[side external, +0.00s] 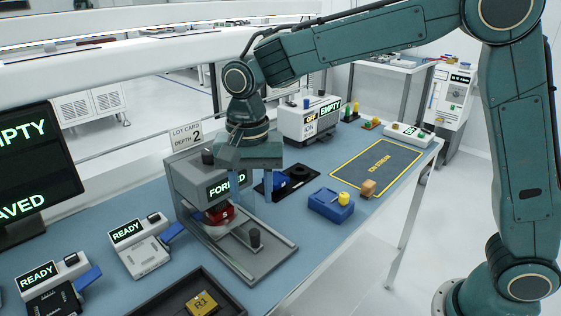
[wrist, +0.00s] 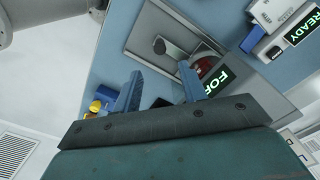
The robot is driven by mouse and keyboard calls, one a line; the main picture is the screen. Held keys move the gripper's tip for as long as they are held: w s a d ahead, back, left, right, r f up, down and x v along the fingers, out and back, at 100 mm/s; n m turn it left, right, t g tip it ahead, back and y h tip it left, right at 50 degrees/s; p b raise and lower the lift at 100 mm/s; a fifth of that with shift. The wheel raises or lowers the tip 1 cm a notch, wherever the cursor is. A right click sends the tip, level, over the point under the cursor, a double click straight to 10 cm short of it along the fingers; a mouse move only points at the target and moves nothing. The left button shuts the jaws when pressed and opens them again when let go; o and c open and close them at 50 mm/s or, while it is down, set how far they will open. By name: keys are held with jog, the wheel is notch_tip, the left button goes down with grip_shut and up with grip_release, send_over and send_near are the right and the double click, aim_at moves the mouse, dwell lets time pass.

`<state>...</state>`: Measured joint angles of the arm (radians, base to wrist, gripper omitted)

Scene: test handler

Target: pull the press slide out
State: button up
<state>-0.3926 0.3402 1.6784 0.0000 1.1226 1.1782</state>
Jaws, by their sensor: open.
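The press (side external: 195,178) is a grey machine with a lit display, partly hidden by my gripper, and a base plate reaching toward the front. A red piece (side external: 219,213) sits under the press head, at the slide's inner end.
Two READY fixtures (side external: 140,245) are on the left. A dark tray (side external: 170,298) with a yellow piece lies in front.

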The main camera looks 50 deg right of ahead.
aim_at(255, 231)
notch_tip(255, 231, down, 11)
jog(key=shift+r, duration=0.15)
dwell(0.4)
grip_shut()
